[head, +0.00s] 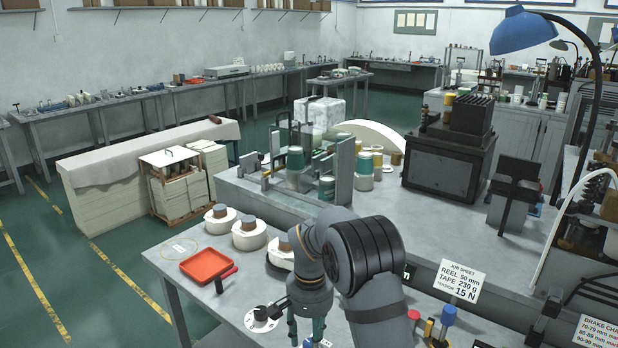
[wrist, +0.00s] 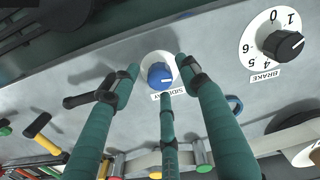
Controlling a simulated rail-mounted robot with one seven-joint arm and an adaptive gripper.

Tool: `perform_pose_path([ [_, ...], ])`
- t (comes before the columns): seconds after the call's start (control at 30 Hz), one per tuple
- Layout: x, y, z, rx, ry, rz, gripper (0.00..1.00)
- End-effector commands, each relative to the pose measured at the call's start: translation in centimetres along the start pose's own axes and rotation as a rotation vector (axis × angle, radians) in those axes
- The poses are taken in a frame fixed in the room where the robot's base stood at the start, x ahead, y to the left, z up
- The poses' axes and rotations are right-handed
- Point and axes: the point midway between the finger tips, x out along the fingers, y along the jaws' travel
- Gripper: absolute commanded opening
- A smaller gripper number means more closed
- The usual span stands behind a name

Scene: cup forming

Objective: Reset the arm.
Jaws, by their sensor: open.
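My gripper (head: 305,330) hangs low over the front part of the bench, fingers pointing down.
A red tray (head: 207,266) and white reels (head: 249,234) lie left of my arm. A job sheet sign (head: 459,281) and coloured-handled tools (head: 448,315) stand to the right. A glass-sided fixture (head: 320,165) and dark machine (head: 450,160) stand behind. Open floor lies at left.

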Motion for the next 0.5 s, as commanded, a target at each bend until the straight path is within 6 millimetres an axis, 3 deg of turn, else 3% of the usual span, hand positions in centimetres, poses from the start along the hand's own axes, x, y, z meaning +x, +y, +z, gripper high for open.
perform_pose_path([
  [0.27, -1.5, -0.1, -0.1, 0.029, 0.004, -0.002, 0.45],
  [0.5, -6.2, -0.1, -0.2, 0.027, 0.006, -0.003, 0.45],
])
